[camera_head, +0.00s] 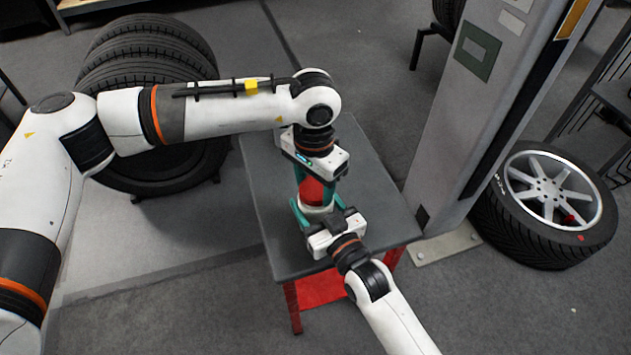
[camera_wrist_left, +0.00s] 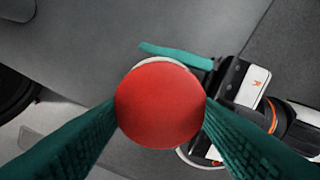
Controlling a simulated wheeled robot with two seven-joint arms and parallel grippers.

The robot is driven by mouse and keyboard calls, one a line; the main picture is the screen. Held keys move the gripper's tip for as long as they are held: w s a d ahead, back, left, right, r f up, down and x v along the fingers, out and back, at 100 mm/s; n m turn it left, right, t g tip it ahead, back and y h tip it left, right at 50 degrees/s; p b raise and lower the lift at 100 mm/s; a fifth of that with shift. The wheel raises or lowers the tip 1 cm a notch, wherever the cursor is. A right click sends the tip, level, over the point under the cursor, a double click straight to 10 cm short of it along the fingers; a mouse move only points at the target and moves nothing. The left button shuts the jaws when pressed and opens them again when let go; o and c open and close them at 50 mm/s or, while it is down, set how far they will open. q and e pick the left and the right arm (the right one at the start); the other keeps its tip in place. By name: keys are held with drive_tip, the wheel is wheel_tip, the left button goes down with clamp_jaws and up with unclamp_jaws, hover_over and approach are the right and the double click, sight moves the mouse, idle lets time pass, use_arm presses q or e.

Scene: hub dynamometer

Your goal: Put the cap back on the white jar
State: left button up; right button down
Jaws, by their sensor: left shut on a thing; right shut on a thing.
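The red cap (camera_head: 311,191) is between the fingers of my left gripper (camera_head: 312,182), which is shut on it from above. In the left wrist view the round red cap (camera_wrist_left: 160,104) fills the middle between the green fingers. The white jar (camera_head: 317,209) is directly below the cap, on the table, mostly hidden. My right gripper (camera_head: 314,211) is shut on the jar from the near side. The jar's pale edge (camera_wrist_left: 200,163) shows under the cap in the left wrist view. I cannot tell whether the cap touches the jar or is seated on it.
The grey table (camera_head: 376,215) with a red frame is otherwise clear. Stacked tyres (camera_head: 150,60) stand to its left. A grey machine column (camera_head: 470,110) rises close on the right, with a wheel (camera_head: 545,205) beyond it.

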use_arm(q)
drive_tip(key=m, duration=0.2)
drive_tip(key=shift+m, duration=0.4)
drive_tip(key=o, duration=0.9)
drive_tip(key=shift+o, duration=0.2)
drive_tip(key=shift+r, duration=2.25)
drive_tip(key=shift+c, duration=0.3)
